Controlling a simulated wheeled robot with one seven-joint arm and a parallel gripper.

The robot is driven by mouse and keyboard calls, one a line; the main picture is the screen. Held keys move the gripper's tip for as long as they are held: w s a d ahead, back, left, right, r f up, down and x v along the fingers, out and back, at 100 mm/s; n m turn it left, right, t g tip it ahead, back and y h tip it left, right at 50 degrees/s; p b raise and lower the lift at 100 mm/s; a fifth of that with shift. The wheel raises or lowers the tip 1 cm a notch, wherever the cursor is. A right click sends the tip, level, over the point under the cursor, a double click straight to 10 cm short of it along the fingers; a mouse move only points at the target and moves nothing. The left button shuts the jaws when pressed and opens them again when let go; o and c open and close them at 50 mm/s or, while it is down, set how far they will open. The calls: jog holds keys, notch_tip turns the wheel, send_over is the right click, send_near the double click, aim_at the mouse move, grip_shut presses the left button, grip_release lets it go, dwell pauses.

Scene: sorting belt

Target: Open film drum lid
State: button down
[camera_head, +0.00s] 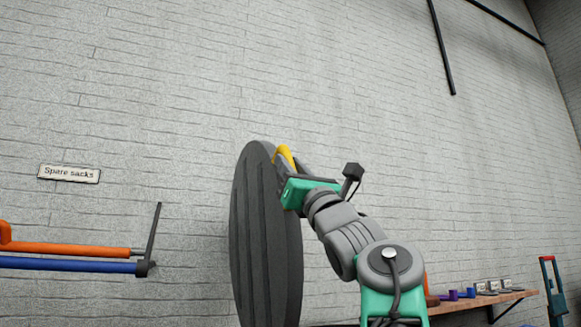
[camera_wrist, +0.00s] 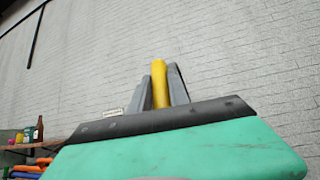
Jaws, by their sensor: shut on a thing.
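The film drum lid (camera_head: 262,235) is a large dark grey ribbed disc, standing nearly on edge in the head view. A yellow handle (camera_head: 284,153) shows at its upper right edge. My gripper (camera_head: 279,163) is at that handle, on the right side of the lid. In the wrist view the yellow handle (camera_wrist: 160,84) stands between my two grey fingers (camera_wrist: 160,92), which are shut on it. The drum's body is not visible; the lower part of the lid runs out of the head view.
A white brick wall fills the background, with a "Spare sacks" sign (camera_head: 69,174). Orange (camera_head: 75,247) and blue (camera_head: 70,265) bars reach in from the left. A wooden shelf (camera_head: 480,302) with small items is at lower right, near a blue and red upright object (camera_head: 552,290).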

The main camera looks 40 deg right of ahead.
jog(key=c, duration=1.3)
grip_release()
jog(key=shift+o, duration=0.2)
jog(key=b+v, duration=0.2)
jog(key=v, duration=0.5)
jog(key=shift+s+f, duration=0.25)
jog(key=shift+f, duration=0.05)
